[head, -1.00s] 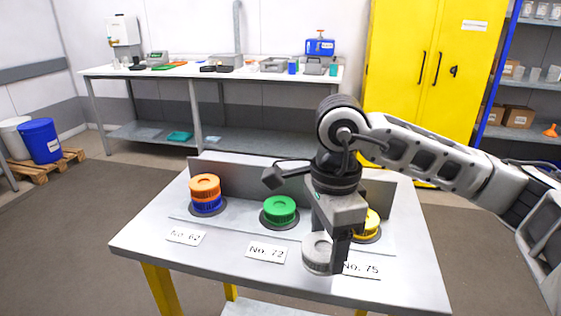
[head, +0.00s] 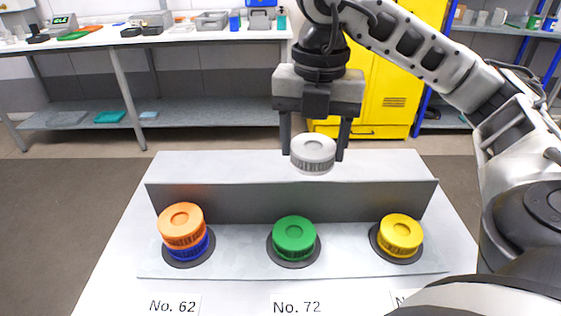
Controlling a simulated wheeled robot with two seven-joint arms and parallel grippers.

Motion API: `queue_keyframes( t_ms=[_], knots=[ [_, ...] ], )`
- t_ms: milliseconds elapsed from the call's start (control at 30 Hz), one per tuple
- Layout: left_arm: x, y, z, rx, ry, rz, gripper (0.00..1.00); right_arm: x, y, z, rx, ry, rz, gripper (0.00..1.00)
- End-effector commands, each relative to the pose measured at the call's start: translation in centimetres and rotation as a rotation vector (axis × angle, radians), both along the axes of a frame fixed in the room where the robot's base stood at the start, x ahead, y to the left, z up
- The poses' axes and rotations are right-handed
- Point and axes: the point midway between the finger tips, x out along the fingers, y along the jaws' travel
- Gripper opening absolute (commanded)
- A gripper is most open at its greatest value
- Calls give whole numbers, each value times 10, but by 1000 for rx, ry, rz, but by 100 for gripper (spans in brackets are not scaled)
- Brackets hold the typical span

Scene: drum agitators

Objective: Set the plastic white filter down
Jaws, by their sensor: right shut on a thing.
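The white plastic filter (head: 313,150) is a round ribbed cap, held up at the back of the table in the head view. My right gripper (head: 314,148) is shut on it, with one dark finger on each side. The filter shows over the table top behind the upright grey panel; whether it touches the surface I cannot tell. My left gripper is not in view.
On the table's front ledge (head: 235,270), an orange cap (head: 181,222) sits on a blue one (head: 190,252) at left. A green cap (head: 294,237) is in the middle and a yellow cap (head: 400,233) at right. The grey upright panel (head: 245,203) runs behind them. Table top behind it is clear.

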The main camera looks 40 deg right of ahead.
Motion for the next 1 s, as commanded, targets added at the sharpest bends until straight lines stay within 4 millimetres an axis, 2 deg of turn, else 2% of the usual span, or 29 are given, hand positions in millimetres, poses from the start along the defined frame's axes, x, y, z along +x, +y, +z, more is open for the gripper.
queue_keyframes(
  t_ms=[133, 300, 500, 767, 1000],
  knots=[
    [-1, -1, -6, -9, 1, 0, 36, 31, -15, -19, 3, 6, -4, 40],
    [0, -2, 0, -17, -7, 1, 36, 69, -34, -36, 3, 6, -2, 40],
    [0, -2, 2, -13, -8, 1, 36, 95, -48, -71, 1, 6, 0, 40],
    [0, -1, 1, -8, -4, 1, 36, 110, -55, -90, 1, 3, 3, 40],
    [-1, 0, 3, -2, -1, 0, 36, 113, -58, -122, -2, 4, 4, 40]
  ],
)
